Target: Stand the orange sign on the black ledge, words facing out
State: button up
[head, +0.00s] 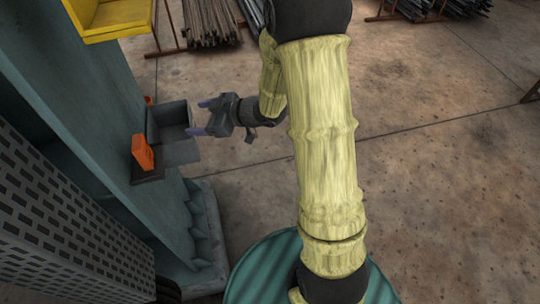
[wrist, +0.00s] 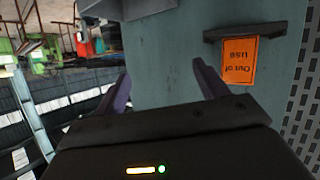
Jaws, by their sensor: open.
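The orange sign (head: 142,152) stands on the black ledge (head: 149,175) on the side of the green-grey machine body. In the wrist view, which is upside down, the sign (wrist: 239,61) shows the words "Out of USE" facing out toward the camera. Its lower edge meets the ledge (wrist: 245,31), and it looks upright with a slight tilt. My gripper (head: 200,117) is open and empty, apart from the sign and out to its right, beside the grey bin. In the wrist view its fingers (wrist: 161,72) are spread with nothing between them.
A grey open-topped bin (head: 180,152) is fixed to the machine (head: 85,95) close to my fingertips. A small orange piece (head: 148,100) shows behind it. A yellow tray (head: 118,18) is at upper left. A perforated grey panel (head: 60,210) stands at left.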

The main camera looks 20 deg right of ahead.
jog(key=s+d+m+h, duration=0.5)
jog(key=d+m+h, duration=0.3)
jog(key=d+h, duration=0.3)
jog(key=s+d+m+g, duration=0.2)
jog(key=s+m+g, duration=0.2)
jog(key=s, duration=0.9)
jog(key=shift+s+f+g, duration=0.2)
jog(key=shift+f+g, duration=0.25)
jog(key=shift+g, duration=0.25)
jog(key=shift+d, duration=0.1)
jog(key=shift+c, duration=0.2)
